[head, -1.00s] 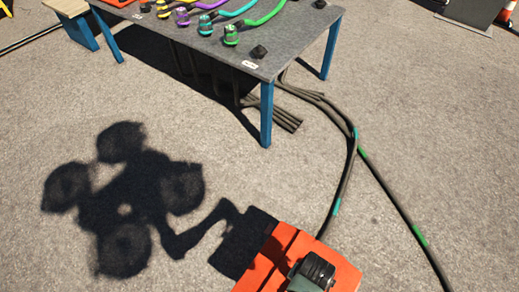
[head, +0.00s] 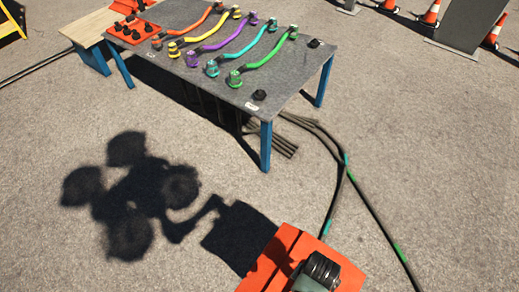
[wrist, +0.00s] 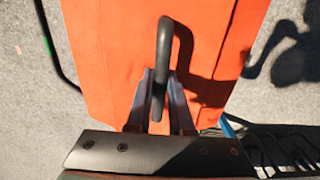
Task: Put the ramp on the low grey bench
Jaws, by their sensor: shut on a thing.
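The orange ramp (head: 264,268) is at the bottom of the head view, held out in front of me. It fills much of the wrist view (wrist: 110,50), with a black bar handle (wrist: 163,50) standing up from it. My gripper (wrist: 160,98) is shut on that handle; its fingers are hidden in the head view. A low grey-topped bench (head: 185,82) with blue legs stands ahead, beyond the ramp and apart from it. Several coloured cables and plugs lie across its top.
Dark cables (head: 375,208) run along the ground on the right. Traffic cones (head: 431,14) and a grey panel (head: 470,22) stand at the back right.

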